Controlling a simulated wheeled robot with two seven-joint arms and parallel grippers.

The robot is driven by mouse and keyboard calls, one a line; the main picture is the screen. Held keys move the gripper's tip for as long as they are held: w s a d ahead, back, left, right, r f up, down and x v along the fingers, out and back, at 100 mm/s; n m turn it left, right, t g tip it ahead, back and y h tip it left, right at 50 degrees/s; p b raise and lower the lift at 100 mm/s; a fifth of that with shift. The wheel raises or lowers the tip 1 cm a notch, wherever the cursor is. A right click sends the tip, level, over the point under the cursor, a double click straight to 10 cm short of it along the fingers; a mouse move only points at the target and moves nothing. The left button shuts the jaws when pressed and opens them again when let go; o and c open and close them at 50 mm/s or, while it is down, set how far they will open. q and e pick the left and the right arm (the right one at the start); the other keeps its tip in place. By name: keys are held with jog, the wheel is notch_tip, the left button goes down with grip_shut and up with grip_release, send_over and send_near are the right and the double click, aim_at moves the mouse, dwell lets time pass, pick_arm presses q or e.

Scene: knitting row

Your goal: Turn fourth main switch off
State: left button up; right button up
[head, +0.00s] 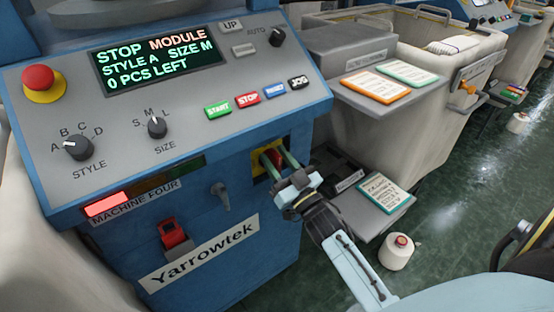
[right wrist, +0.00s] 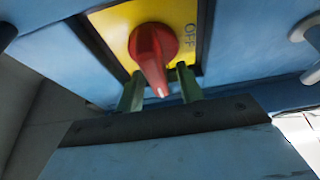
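The blue knitting machine (head: 200,262) bears a "MACHINE FOUR" label. Its main switch is a red rotary knob (right wrist: 153,52) on a yellow plate (right wrist: 115,20) at the right of its front. The knob's handle points down and slightly right in the right wrist view. Letters that look like "OFF" stand right of the knob. My right gripper (head: 275,158) is at the switch, also seen in the right wrist view (right wrist: 160,90). Its two greenish fingers are apart, one on each side of the handle's lower end, with visible gaps. In the head view the gripper partly hides the switch. My left gripper is out of view.
The panel has a red emergency button (head: 38,80) and a display (head: 158,62) reading "STOP MODULE", "0 PCS LEFT". A red lamp (head: 107,204) is lit. A grey lever (head: 221,194) and red-capped switch (head: 174,236) sit left of the gripper. A bin (head: 425,105) stands right.

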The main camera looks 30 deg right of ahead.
grip_shut()
jog(key=shift+f, duration=0.1)
